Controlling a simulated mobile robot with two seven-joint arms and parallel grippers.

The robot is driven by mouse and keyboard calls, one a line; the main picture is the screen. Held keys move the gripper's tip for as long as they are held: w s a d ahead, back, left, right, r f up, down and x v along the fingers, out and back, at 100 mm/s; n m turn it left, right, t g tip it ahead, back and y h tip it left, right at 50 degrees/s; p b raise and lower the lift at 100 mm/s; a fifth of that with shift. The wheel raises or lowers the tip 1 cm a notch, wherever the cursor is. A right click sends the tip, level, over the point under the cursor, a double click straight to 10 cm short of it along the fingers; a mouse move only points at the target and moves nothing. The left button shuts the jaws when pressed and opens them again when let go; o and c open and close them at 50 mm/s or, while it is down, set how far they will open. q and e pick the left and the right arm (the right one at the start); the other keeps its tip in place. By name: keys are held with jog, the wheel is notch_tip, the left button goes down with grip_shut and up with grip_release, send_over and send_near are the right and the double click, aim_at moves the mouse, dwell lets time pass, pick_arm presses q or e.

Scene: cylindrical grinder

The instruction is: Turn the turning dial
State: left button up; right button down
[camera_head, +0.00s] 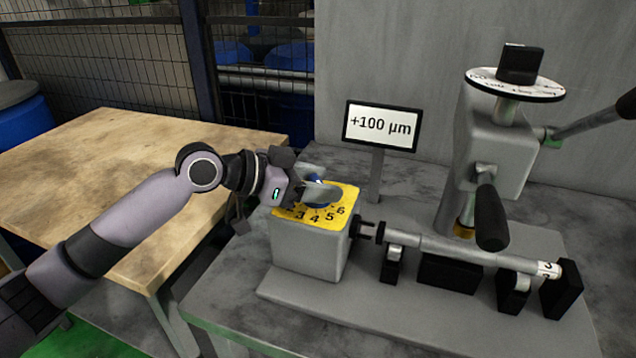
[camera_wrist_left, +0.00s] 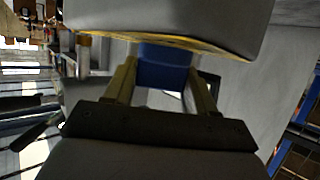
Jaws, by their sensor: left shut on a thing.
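The turning dial (camera_head: 319,195) is a blue knob on a yellow numbered plate (camera_head: 318,216) on top of a grey box. My left gripper (camera_head: 318,190) reaches in from the left over the plate and is shut on the dial. In the left wrist view the blue dial (camera_wrist_left: 165,68) sits between the two fingers of the left gripper (camera_wrist_left: 163,85). The gripper hides much of the dial and part of the plate; the numbers 3 to 6 show. My right gripper is not in view.
A sign reading "+100 µm" (camera_head: 380,127) stands behind the box. To the right are a horizontal shaft (camera_head: 480,252), a black-handled lever (camera_head: 490,218) and a white disc with a black knob (camera_head: 515,85). A bare wooden table (camera_head: 110,150) is at left.

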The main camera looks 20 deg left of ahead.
pick_arm(q)
jog(key=shift+f+m+g+h+b, duration=0.15)
jog(key=shift+m+g+h+b, duration=0.85)
jog(key=shift+m+g, duration=0.35)
jog(key=shift+m+g+b, duration=0.45)
jog(key=shift+m+g, duration=0.1)
jog(key=shift+g, duration=0.2)
jog(key=shift+m+g+h, duration=0.3)
jog(key=shift+m+g, duration=0.4)
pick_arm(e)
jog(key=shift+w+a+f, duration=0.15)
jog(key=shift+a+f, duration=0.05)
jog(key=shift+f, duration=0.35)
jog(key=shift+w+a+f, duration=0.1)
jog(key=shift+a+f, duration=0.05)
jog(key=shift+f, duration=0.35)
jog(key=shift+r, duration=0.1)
pick_arm(q)
jog(key=o, duration=1)
jog(key=shift+c, duration=0.2)
